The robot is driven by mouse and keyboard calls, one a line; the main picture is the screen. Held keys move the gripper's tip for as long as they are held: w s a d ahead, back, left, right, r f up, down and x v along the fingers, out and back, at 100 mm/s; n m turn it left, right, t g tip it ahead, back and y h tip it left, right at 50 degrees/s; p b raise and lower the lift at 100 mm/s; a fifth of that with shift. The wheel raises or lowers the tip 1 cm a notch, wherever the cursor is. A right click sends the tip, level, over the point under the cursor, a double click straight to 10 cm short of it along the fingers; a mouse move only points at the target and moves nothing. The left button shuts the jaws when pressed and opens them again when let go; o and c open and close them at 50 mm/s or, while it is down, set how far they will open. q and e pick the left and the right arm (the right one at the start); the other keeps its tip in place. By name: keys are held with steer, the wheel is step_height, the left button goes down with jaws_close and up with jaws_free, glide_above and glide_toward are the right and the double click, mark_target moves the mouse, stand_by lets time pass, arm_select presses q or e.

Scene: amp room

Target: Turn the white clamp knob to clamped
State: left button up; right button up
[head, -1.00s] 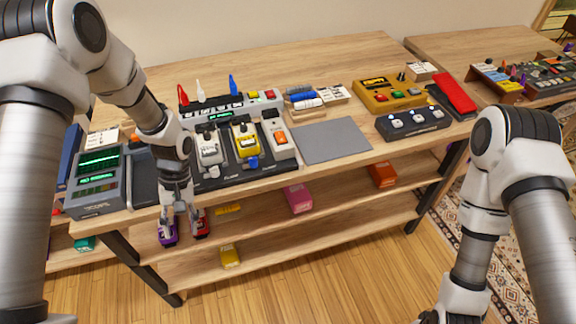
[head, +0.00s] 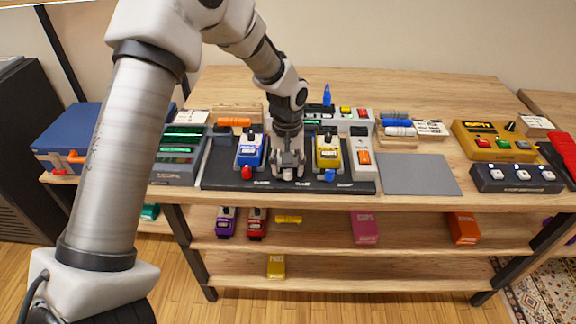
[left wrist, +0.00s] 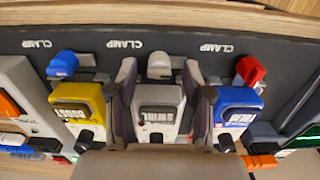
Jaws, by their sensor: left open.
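The white clamp knob (left wrist: 158,65) shows in the left wrist view on a dark board (left wrist: 110,45), below a CLAMP label and beside the white SWIRL pedal (left wrist: 157,108). My left gripper (left wrist: 160,92) is open, with one finger on each side of the pedal and the tips near the knob. I cannot tell whether the fingers touch either. In the head view the gripper (head: 288,172) points down over the middle of the board, between the blue and yellow pedals, and mostly hides the white pedal and knob. My right gripper is out of view.
The blue pedal (head: 250,152) with its red knob (head: 246,172) and the yellow pedal (head: 328,152) with its blue knob (head: 330,175) flank the gripper closely. A grey mat (head: 418,174) lies clear at right. A blue case (head: 85,140) stands at left.

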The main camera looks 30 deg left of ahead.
arm_select(q)
steer(key=shift+c, duration=0.3)
jaws_close()
